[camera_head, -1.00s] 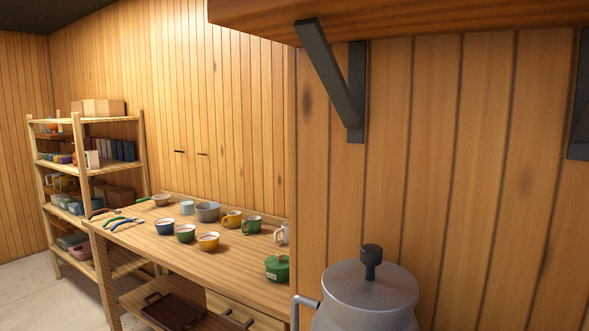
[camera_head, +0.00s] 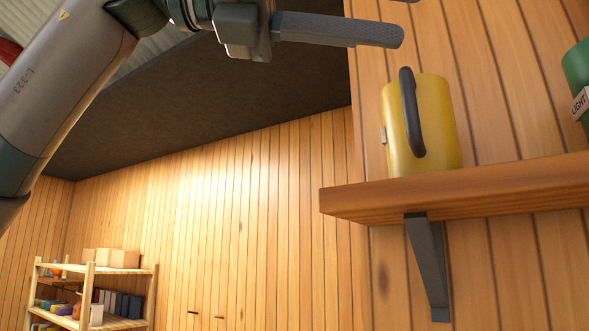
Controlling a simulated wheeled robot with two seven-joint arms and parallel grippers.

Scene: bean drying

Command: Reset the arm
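My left arm comes in from the upper left. My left gripper (camera_head: 408,18) is at the top edge, partly cut off. One dark finger shows in full, pointing right, and only a sliver of what looks like the other finger's tip shows at the top edge. Wood wall shows between them, and nothing is seen held. A yellow canister (camera_head: 432,125) with a black handle stands upright on the wall shelf (camera_head: 480,190), lower right of the gripper and apart from it. My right gripper is not in view.
A green container (camera_head: 577,75) with a "LIGHT" label is cut off at the right edge. A black bracket (camera_head: 430,270) holds the shelf. A wooden rack (camera_head: 125,270) with boxes stands far off at lower left, before the plank wall.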

